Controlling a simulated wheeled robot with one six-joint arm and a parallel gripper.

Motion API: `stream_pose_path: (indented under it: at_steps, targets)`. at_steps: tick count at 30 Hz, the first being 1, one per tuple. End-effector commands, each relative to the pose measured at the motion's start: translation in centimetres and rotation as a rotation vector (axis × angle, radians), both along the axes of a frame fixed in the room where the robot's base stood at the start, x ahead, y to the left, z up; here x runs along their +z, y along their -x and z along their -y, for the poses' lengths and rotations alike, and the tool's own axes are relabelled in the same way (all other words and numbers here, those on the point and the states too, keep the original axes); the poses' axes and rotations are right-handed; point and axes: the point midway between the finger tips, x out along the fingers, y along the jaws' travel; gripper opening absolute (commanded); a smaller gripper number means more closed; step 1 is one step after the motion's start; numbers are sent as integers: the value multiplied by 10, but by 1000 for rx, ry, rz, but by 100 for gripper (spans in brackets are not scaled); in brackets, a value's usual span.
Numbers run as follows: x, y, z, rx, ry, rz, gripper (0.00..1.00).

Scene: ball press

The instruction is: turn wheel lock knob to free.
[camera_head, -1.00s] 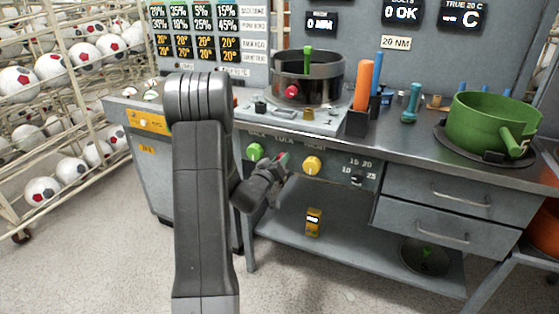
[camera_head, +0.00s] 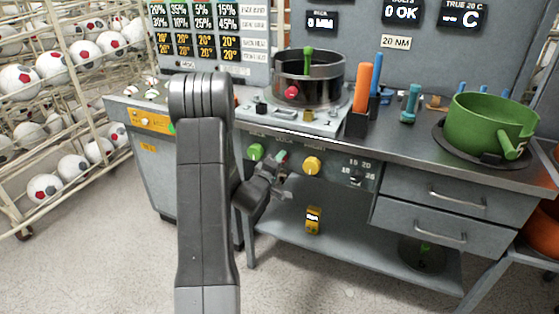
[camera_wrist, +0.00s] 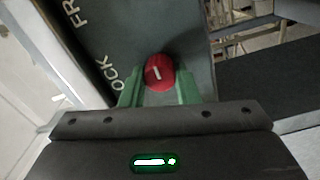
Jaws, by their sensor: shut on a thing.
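A round red knob (camera_wrist: 160,71) with a short white mark shows in the wrist view, on a dark grey panel. The green fingers of my gripper (camera_wrist: 160,80) are shut on it, one on each side. The panel beside it carries cut-off white lettering, "OCK" near the knob and "FR" farther up. The white mark stands nearly upright in the wrist view. In the head view my gripper (camera_head: 280,162) is at the bench's front panel, between a green knob (camera_head: 256,151) and a yellow knob (camera_head: 312,165). The red knob is hidden there.
The bench top (camera_head: 450,165) overhangs the panel just above my gripper. A lower shelf (camera_head: 370,250) holds a small yellow device (camera_head: 313,220). Drawers (camera_head: 440,205) lie to the right, and a ball rack (camera_head: 70,110) stands at the left. The floor in front is clear.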

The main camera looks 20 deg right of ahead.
Motion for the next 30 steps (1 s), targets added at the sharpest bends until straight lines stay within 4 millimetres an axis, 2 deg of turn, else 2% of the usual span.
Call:
stream_pose_path:
  at_steps: [18, 19, 22, 30]
  targets:
    - [-1, 0, 0, 1, 26, -33, 6]
    - [-1, 0, 0, 1, 26, -33, 32]
    - [-1, 0, 0, 0, 25, -32, 50]
    - [0, 0, -1, 0, 25, -31, 50]
